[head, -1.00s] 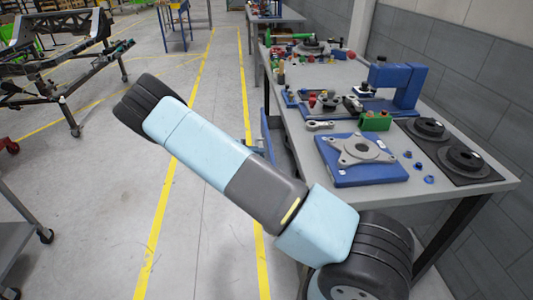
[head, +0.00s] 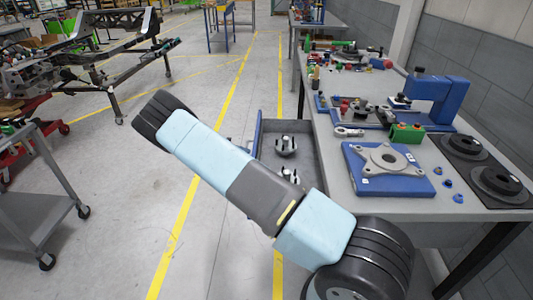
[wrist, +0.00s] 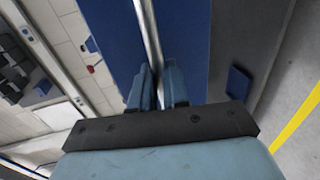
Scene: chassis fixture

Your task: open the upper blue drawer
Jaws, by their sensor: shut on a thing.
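The blue drawer front (head: 258,132) shows edge-on left of the workbench in the head view. The drawer's grey tray stands pulled out from the bench, with metal parts (head: 286,148) inside it. In the wrist view, a silver bar handle (wrist: 149,35) runs along the blue drawer front (wrist: 185,38). My gripper (wrist: 159,82) is shut on this handle, with one finger on each side of it. In the head view my arm hides the gripper, the handle and the near part of the drawer.
The workbench (head: 330,190) carries a blue plate with a metal flange (head: 385,160), a blue press (head: 440,100), black discs and several small parts. A grey cart (head: 50,190) stands at the left. The floor left of the drawer is clear, with yellow lines.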

